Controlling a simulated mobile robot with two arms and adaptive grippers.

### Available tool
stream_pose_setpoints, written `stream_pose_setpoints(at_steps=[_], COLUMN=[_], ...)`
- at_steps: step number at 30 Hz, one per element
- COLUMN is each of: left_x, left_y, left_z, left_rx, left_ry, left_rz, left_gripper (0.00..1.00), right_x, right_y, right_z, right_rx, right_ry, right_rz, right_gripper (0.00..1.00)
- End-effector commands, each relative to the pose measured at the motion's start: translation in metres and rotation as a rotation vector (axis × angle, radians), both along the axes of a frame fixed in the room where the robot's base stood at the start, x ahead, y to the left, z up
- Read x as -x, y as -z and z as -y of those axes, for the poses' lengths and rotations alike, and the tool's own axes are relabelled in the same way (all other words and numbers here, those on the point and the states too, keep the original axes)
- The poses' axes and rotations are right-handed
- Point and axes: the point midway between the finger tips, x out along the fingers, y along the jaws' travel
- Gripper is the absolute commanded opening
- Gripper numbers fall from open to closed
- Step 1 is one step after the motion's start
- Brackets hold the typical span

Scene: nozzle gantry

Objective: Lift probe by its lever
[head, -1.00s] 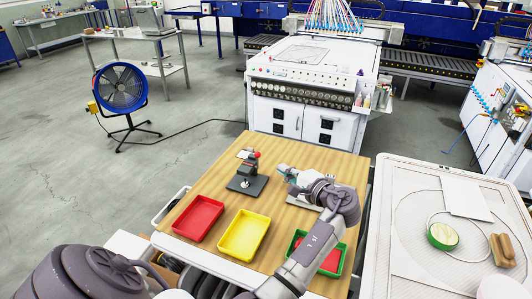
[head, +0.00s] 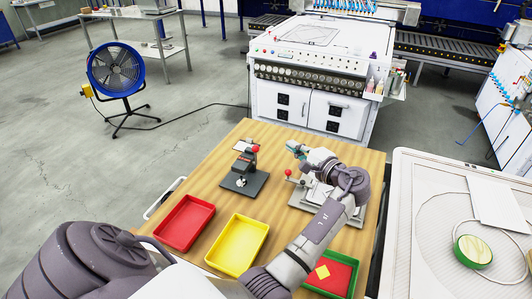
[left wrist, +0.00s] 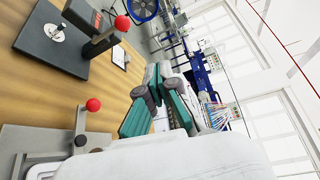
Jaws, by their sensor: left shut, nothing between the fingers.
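A dark stand (head: 244,178) with a red-knobbed lever (head: 255,150) stands on the wooden table left of my left gripper. It also shows at the upper left of the left wrist view (left wrist: 55,38). A grey plate fixture (head: 304,197) with a second red-knobbed lever (left wrist: 93,104) lies partly under my left arm. I cannot tell for certain which lever belongs to the probe. My left gripper (head: 292,147), with teal fingers, is shut and empty. It is above the table's far part, apart from both knobs. My right gripper is out of view.
Red (head: 185,222) and yellow (head: 238,244) trays sit at the table's near side. A green tray (head: 360,272) with red and yellow inside is partly behind my arm. A white machine (head: 318,75) stands beyond the table. The wood between stand and trays is clear.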

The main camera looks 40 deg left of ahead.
Motion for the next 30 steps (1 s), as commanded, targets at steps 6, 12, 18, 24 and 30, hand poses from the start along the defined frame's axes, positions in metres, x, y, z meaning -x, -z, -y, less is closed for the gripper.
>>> stream_pose_setpoints(at_steps=[6, 12, 18, 24, 30], left_x=[0.0, 0.0, 0.0, 0.0, -0.004], left_y=[0.033, 0.044, 0.043, 0.043, 0.043], left_z=[0.0, 0.0, 0.0, -0.002, -0.023], left_rx=[0.0, 0.0, 0.0, 0.0, -0.003], left_ry=[0.0, 0.0, 0.0, 0.0, -0.003], left_rz=[0.0, 0.0, 0.0, 0.0, -0.003], left_gripper=[0.0, 0.0, 0.0, 0.0, 0.0], right_x=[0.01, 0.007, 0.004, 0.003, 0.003], right_y=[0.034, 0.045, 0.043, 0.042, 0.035], right_z=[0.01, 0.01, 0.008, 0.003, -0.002], right_rx=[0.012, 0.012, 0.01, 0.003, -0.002], right_ry=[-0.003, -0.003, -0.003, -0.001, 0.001], right_rz=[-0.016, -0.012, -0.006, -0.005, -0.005], right_gripper=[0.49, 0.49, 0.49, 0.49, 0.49])
